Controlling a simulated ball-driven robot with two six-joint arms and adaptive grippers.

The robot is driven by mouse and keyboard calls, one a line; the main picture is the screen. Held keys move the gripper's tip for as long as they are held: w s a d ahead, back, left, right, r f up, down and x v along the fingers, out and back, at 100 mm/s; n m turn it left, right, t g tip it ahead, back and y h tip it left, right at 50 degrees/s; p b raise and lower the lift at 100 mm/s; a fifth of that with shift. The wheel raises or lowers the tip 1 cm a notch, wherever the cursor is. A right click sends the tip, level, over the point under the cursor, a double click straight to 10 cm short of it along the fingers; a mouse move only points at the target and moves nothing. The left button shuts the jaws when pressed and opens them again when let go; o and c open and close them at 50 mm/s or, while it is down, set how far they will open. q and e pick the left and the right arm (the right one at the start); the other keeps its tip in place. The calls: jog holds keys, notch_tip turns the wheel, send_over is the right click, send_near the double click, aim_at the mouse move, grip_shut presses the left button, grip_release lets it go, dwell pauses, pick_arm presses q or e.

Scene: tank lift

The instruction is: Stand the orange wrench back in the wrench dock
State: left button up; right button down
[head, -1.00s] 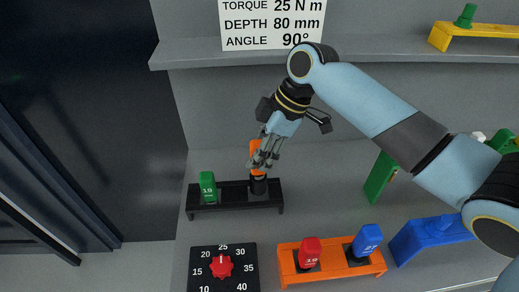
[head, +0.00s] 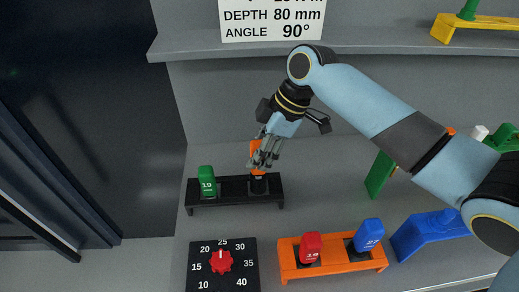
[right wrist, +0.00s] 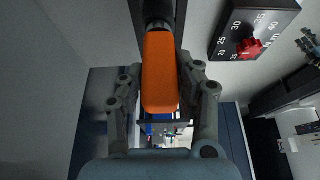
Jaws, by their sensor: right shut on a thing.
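The orange wrench (head: 255,148) is upright, its orange handle between the fingers of my right gripper (head: 265,158), which is shut on it. The wrench's dark lower end is at the right place of a black rack (head: 233,189), which looks like the wrench dock. In the right wrist view the orange handle (right wrist: 160,75) lies between the fingers, in line with a dark collar and grey ring at the black bar. Whether the wrench is fully seated I cannot tell. My left gripper is not in the head view.
A green socket block (head: 207,181) marked 19 stands left in the black rack. Below are a dial panel (head: 205,273) with a red knob and an orange rack (head: 335,268) with red and blue blocks. A grey shelf (head: 200,45) overhangs above; a blue stand (head: 430,235) is at right.

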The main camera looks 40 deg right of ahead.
aim_at(255, 144)
jog(key=shift+f+b, duration=1.15)
jog(key=shift+f, duration=0.9)
jog(key=c, duration=0.8)
grip_release()
jog(key=shift+c, duration=0.2)
notch_tip(255, 144, up, 4)
jog(key=p, duration=0.3)
jog(key=shift+f+p, duration=0.15)
jog(key=shift+p, duration=0.2)
notch_tip(255, 144, up, 2)
jog(key=shift+r+p, duration=0.25)
jog(key=shift+p, duration=0.2)
jog(key=shift+r, duration=1.4)
